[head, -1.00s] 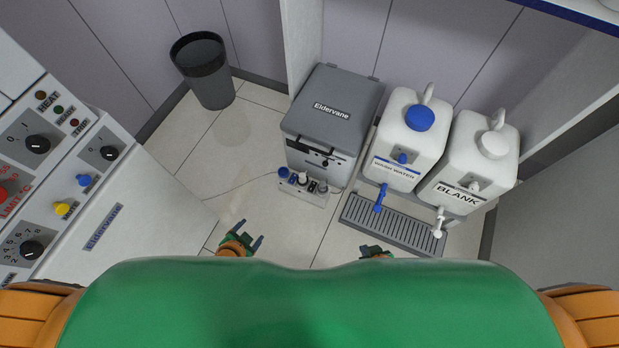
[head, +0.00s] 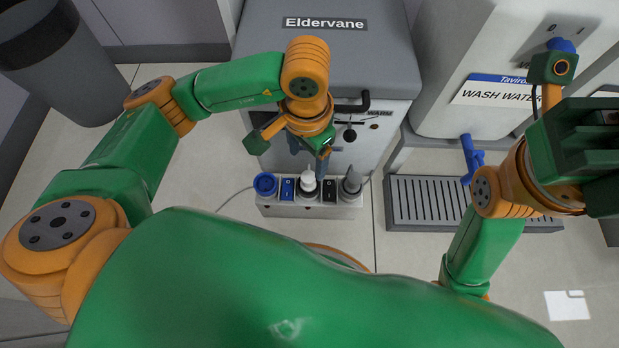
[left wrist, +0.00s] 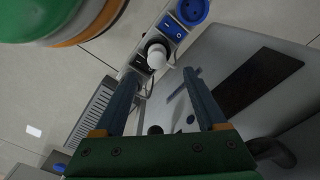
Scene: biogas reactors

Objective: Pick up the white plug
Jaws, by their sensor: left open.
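The white plug (head: 308,182) stands upright in a power strip (head: 310,212) on the floor, between a blue switch and a black switch. It also shows in the left wrist view (left wrist: 157,55), just beyond and between the fingertips. My left gripper (head: 309,156) points down by the strip, just behind the plug in the head view. In the left wrist view its two fingers (left wrist: 160,74) are spread apart, with nothing held. My right gripper's green body (head: 590,150) is at the right edge of the head view; its fingertips do not show.
A blue socket (head: 265,184) and a grey plug (head: 352,181) sit at the strip's ends. A grey Eldervane box (head: 325,55) stands close behind it. A wash water container (head: 480,65) and a drain grate (head: 430,205) are right. A dark bin (head: 55,55) is left.

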